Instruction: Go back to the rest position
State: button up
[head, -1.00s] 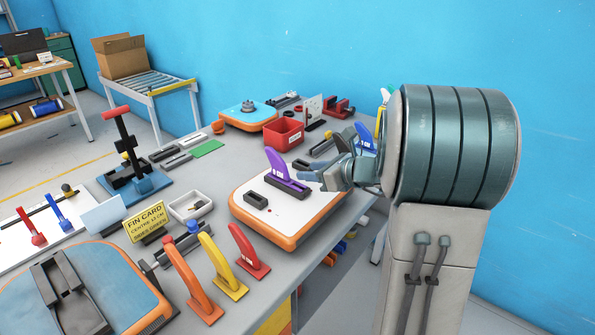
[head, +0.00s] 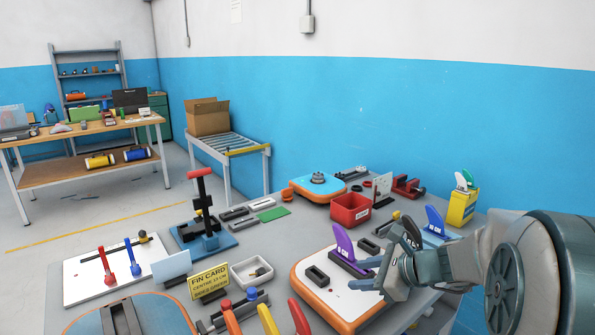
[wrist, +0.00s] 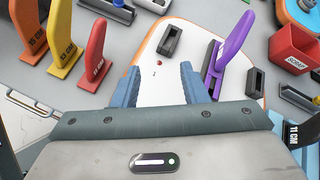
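My gripper (head: 366,275) is open and empty, just right of the purple fin in the head view. In the wrist view, the blue fingers of my gripper (wrist: 160,88) stand apart with only the white board between them. A second, empty dark box (head: 317,276) lies on the same board.
Orange, yellow and red fins (wrist: 95,57) stand left of the board. A red scrap bin (head: 350,209) and a blue-topped board (head: 318,186) are behind it. A yellow box (head: 461,208) with fins stands at the right, near my arm. A fin card (head: 209,281) stands in front.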

jog(key=s+a+n+g+h+p, duration=0.2)
jog(key=s+a+n+g, duration=0.25)
jog(key=s+n, duration=0.5)
jog(key=s+d+n+h, duration=0.1)
jog(key=s+n+h, duration=0.2)
jog(key=s+n, duration=0.2)
jog(key=s+d+r+n+h+p, duration=0.1)
jog(key=s+d+n+h, duration=0.1)
jog(key=s+n, duration=0.3)
jog(key=shift+s+d+n+h, duration=0.25)
jog(key=shift+n+h, duration=0.45)
jog(key=shift+n, duration=0.55)
